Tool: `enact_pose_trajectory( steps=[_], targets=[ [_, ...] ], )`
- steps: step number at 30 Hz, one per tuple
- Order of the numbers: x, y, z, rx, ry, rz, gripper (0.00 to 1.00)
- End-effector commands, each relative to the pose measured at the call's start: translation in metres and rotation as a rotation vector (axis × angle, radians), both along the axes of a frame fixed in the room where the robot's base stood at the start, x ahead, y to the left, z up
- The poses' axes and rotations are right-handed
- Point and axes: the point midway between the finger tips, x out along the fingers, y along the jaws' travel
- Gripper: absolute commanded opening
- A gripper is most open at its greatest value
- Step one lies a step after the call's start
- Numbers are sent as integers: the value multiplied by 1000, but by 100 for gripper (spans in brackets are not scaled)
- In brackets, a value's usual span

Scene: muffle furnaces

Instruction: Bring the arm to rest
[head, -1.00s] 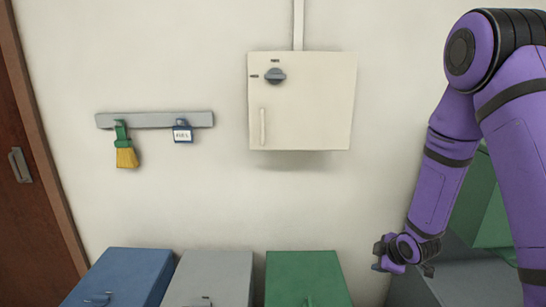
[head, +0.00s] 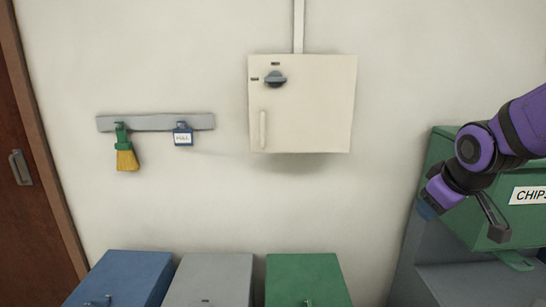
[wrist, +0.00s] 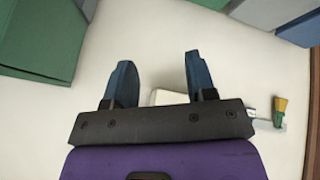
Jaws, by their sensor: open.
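My gripper (head: 428,207) is at the right of the head view, in front of the green box marked CHIPS. Its purple wrist link is folded in from the right edge, and its blue fingers are small and partly hidden there. In the wrist view my gripper (wrist: 158,65) shows two blue fingers wide apart with nothing between them. Pale wall lies beyond them, and no contact with anything is seen.
The green box (head: 455,150) stands on a grey unit (head: 460,285) close to my arm. A cream wall cabinet (head: 310,115) with a dark knob is at the centre. A rail (head: 160,122) holds a brush (head: 126,152) and a blue tag (head: 183,137). Blue, grey and green boxes line the bottom.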

Motion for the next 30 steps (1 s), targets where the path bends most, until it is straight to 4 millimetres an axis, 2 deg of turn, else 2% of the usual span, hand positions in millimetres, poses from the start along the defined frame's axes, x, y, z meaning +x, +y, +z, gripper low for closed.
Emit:
enact_pose_trajectory(
  steps=[3,9,15,18,24,30],
  targets=[
    [-30,2,24,50,3,-76,51],
    [-85,8,53,138,25,-199,51],
    [-136,15,71,218,51,-301,51],
    [-154,18,75,246,61,-335,51],
    [-170,21,78,270,74,-366,51],
    [-171,21,78,270,76,-367,51]
  ],
)
